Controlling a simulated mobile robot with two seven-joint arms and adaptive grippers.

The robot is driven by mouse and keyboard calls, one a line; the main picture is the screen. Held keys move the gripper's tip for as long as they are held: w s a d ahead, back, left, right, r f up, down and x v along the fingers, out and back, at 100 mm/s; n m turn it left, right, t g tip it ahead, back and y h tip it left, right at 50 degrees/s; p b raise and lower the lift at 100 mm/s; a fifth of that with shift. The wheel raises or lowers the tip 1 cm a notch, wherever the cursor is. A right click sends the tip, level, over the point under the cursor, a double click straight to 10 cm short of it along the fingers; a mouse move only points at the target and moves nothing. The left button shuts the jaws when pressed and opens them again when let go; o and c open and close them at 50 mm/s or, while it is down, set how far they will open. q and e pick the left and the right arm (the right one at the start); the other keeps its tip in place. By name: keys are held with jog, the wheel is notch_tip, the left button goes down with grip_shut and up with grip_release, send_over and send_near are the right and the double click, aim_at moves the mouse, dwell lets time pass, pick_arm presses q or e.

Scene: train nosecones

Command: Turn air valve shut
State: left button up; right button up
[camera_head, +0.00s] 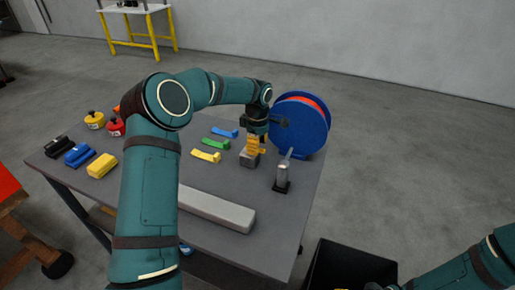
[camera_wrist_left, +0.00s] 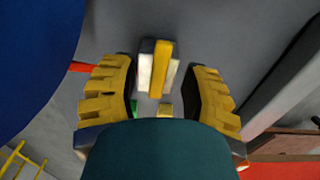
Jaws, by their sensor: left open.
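A small grey block (camera_head: 249,160) stands on the table under my left gripper (camera_head: 253,146). In the left wrist view, a pale block with a yellow bar on top (camera_wrist_left: 160,68) lies between the fingertips; it looks like the air valve with its lever. My left gripper (camera_wrist_left: 160,88) is open, with yellow ridged fingers apart on either side and clear gaps to the block. In the head view the fingers hide the block's top. My right arm shows at the lower right, but its gripper cannot be made out.
A blue reel (camera_head: 299,125) stands just behind and right of the gripper. A metal cylinder with a lever (camera_head: 283,174) stands to its right. Blue, green and yellow (camera_head: 207,156) pieces lie left. A long grey bar (camera_head: 216,208) lies in front. A black bin (camera_head: 345,265) stands off the table's right.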

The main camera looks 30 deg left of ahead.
pick_arm(q)
jog(key=shift+f, duration=0.55)
grip_shut()
